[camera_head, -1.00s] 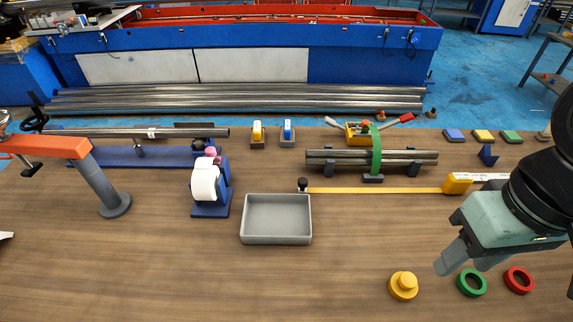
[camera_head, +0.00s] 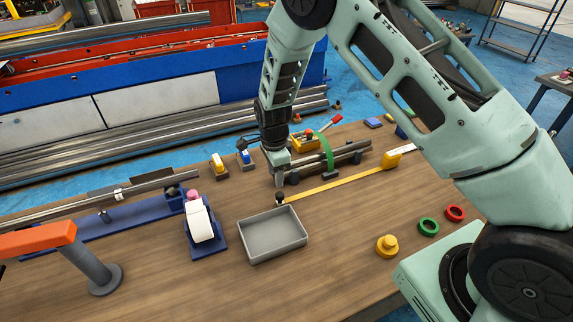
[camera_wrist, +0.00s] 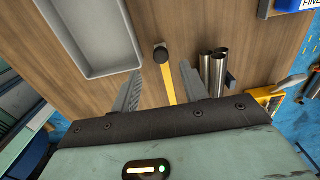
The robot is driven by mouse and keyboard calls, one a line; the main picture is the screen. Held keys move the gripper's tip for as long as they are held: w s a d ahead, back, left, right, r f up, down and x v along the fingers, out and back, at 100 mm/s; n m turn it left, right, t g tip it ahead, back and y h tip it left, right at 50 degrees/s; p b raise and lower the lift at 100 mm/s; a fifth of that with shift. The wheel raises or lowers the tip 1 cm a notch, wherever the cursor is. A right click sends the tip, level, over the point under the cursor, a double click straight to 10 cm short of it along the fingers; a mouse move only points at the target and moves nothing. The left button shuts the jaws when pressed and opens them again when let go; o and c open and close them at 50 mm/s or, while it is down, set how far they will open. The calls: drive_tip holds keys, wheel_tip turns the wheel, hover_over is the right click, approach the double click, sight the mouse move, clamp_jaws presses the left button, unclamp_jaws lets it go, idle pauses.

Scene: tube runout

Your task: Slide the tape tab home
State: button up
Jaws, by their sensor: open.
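A yellow tape (camera_head: 338,183) lies along the table from a yellow case (camera_head: 392,160) to a dark end tab (camera_head: 280,197) near the grey tray. In the wrist view the tab (camera_wrist: 160,50) shows beyond the fingertips, with the tape (camera_wrist: 168,82) running back between the fingers. My gripper (camera_head: 278,182) points down above the tab end. In the wrist view my gripper (camera_wrist: 160,68) is open and empty, one finger on each side of the tape. I cannot tell its exact height over the tab.
The grey tray (camera_head: 243,241) stands just left of the tab. A rack of steel tubes (camera_head: 345,157) with a green band lies close behind the tape. A white roll on a blue stand (camera_head: 206,250) is farther left. Yellow (camera_head: 387,246), green (camera_head: 428,227) and red (camera_head: 455,213) pieces lie at right.

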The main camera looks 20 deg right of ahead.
sight(277, 195)
drive_tip(key=shift+f+b, duration=3.1)
drive_tip(key=shift+f, duration=1.4)
drive_tip(key=shift+r+p, duration=0.3)
drive_tip(key=shift+r, duration=0.05)
drive_tip(key=shift+f, duration=0.1)
drive_tip(key=shift+c, duration=0.4)
drive_tip(key=c, duration=0.5)
